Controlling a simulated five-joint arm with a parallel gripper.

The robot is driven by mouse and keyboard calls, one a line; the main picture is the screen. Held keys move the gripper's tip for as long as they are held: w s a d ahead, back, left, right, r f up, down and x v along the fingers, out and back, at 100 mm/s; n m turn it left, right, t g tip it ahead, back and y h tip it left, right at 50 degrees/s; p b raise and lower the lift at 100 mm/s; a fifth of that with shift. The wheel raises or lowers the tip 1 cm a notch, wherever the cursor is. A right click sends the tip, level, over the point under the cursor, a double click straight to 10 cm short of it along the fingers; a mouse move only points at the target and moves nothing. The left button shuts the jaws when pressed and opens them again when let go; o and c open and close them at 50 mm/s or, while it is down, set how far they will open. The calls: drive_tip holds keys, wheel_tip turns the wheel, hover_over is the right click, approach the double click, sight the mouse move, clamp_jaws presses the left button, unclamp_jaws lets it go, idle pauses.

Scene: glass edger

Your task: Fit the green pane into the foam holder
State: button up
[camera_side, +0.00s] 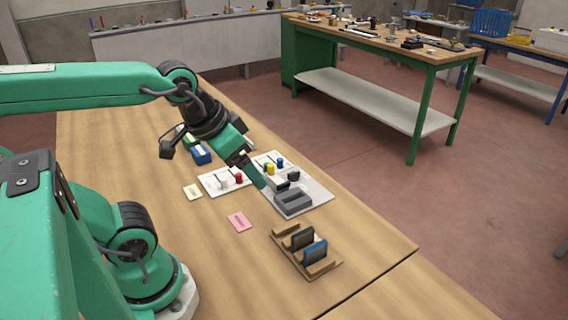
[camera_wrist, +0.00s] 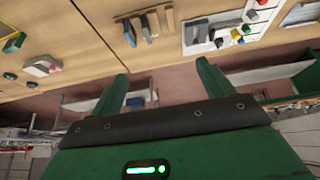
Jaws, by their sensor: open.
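A dark, greenish pane (camera_side: 302,238), which I take for the green pane, stands upright in a wooden rack (camera_side: 322,268) at the front right of the table. A blue pane (camera_side: 315,252) stands beside it. A grey slotted block (camera_side: 293,201), which looks like the foam holder, sits on a pale grey plate behind the rack. My gripper (camera_side: 259,178) is above the table, close to the block's left side in the side view and apart from the panes. In the wrist view my gripper (camera_wrist: 164,82) has its two green fingers spread, with nothing between them.
A white panel (camera_side: 212,184) with coloured knobs lies left of the block. A pink card (camera_side: 239,221) and a cream card (camera_side: 192,192) lie flat on the table. A blue box (camera_side: 201,155) stands farther back.

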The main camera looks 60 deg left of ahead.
drive_tip(key=w+d+f+g, duration=0.1)
drive_tip(key=w+d, duration=0.2)
drive_tip(key=d, duration=0.4)
drive_tip(key=w+d+g+h, duration=0.1)
drive_tip(key=w+d, duration=0.3)
drive_tip(key=d, duration=0.3)
drive_tip(key=w+d+f+g, duration=0.1)
drive_tip(key=w+d+g, duration=0.15)
drive_tip(key=d, duration=0.45)
drive_tip(key=shift+g+y, duration=0.5)
drive_tip(key=shift+g, duration=0.05)
drive_tip(key=s+d+f, duration=0.1)
drive_tip(key=d+f, duration=0.3)
drive_tip(key=d, duration=0.3)
drive_tip(key=s+d+f, duration=0.2)
drive_tip(key=d+f, duration=0.2)
drive_tip(key=d, duration=0.4)
drive_tip(key=s+d+f, duration=0.2)
drive_tip(key=d+f, duration=0.2)
drive_tip(key=d, duration=0.3)
drive_tip(key=shift+s+d+f, duration=0.2)
drive_tip(key=shift+s+f, duration=0.05)
drive_tip(key=shift+s+d+f, duration=0.1)
drive_tip(key=shift+d, duration=0.05)
drive_tip(key=shift+f, duration=1.3)
drive_tip(key=shift+s+f, duration=0.2)
drive_tip(key=shift+f, duration=2.4)
